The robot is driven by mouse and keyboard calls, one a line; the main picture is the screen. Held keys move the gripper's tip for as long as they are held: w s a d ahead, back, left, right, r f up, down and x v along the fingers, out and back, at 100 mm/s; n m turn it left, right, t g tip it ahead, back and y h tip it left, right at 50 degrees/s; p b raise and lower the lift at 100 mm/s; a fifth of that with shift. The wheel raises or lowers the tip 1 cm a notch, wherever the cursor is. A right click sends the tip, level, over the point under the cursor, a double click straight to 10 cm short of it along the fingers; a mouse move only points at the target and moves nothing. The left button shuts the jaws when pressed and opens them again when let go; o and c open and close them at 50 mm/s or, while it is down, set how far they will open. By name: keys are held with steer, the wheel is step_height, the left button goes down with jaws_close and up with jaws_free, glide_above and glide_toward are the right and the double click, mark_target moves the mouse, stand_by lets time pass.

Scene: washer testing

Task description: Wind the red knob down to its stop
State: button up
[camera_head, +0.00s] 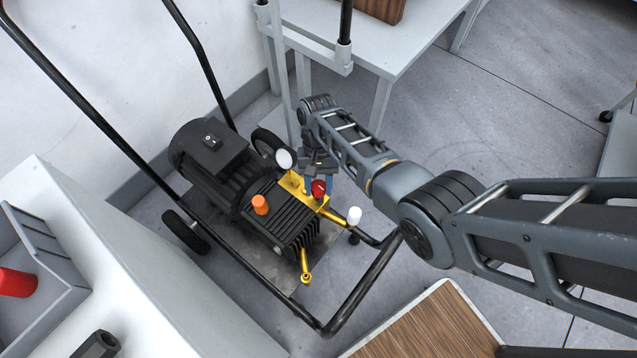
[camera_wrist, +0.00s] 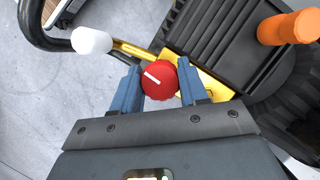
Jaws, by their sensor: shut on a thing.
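The red knob (camera_wrist: 160,82) sits on the brass block of the pressure washer pump and has a white line on its face. My gripper (camera_wrist: 161,86) is shut on the red knob, one blue finger at each side. In the head view the knob (camera_head: 319,187) shows just below my gripper (camera_head: 318,172), whose fingers are mostly hidden there. The washer (camera_head: 284,222) stands on a black cart frame. How far the knob stands from its stop cannot be seen.
An orange cap (camera_head: 260,204) stands on the pump, left of the knob. The cart's black tube handle (camera_head: 372,283) curves around the front. Open floor lies to the right.

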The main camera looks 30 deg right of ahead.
steer(key=shift+s+a+n, duration=0.1)
steer(key=shift+s+n, duration=0.05)
steer(key=shift+n, duration=0.35)
steer(key=o, duration=1.1)
steer(key=shift+c, duration=0.2)
steer(key=p+v, duration=0.1)
steer(key=v, duration=0.7)
steer(key=shift+p, duration=0.35)
steer(key=shift+a+f, duration=0.1)
